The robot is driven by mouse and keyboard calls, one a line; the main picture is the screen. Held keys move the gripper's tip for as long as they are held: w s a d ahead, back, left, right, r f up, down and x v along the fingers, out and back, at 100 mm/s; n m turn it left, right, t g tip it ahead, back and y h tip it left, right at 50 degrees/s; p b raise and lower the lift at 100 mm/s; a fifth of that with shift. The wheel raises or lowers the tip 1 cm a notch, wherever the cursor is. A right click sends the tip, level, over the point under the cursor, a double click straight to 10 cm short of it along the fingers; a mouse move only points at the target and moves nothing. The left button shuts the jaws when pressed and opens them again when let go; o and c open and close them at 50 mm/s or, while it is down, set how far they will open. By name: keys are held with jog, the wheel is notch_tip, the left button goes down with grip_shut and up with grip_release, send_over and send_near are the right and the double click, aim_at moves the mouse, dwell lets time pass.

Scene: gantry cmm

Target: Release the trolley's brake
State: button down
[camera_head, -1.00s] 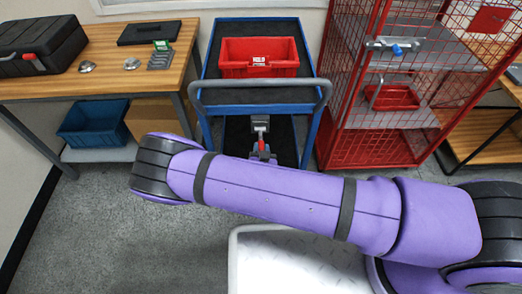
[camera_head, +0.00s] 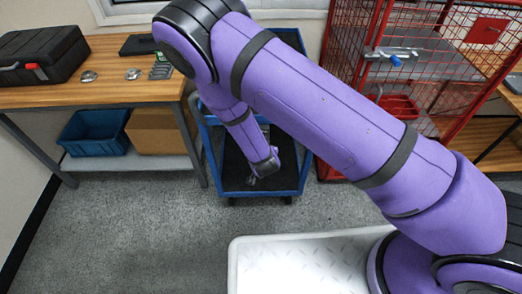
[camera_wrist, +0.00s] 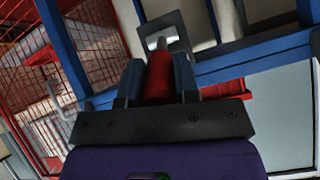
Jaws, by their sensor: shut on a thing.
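The trolley (camera_head: 232,172) has a blue frame and a dark lower deck in the head view. My purple arm hides most of its upper part, including its red bin and push handle. My gripper (camera_head: 258,174) is low at the trolley's near end, its fingers hard to make out there. In the wrist view, my gripper (camera_wrist: 158,80) is shut on the red grip of the brake lever (camera_wrist: 158,72), one finger on each side. A grey metal bracket (camera_wrist: 167,35) shows just beyond the grip. The trolley's blue frame (camera_wrist: 260,60) also crosses the wrist view.
A wooden bench (camera_head: 120,96) on the left carries a black case (camera_head: 40,55) and small parts. A blue bin (camera_head: 95,133) sits on its lower shelf. A red mesh cage (camera_head: 440,95) stands close on the trolley's right. The grey floor in front is clear.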

jog(key=shift+a+r, duration=0.1)
jog(key=shift+a, duration=0.05)
jog(key=c, duration=0.9)
grip_release()
jog(key=shift+o, duration=0.2)
jog(key=v, duration=1)
jog(key=shift+s+r, duration=0.2)
jog(key=shift+r, duration=0.1)
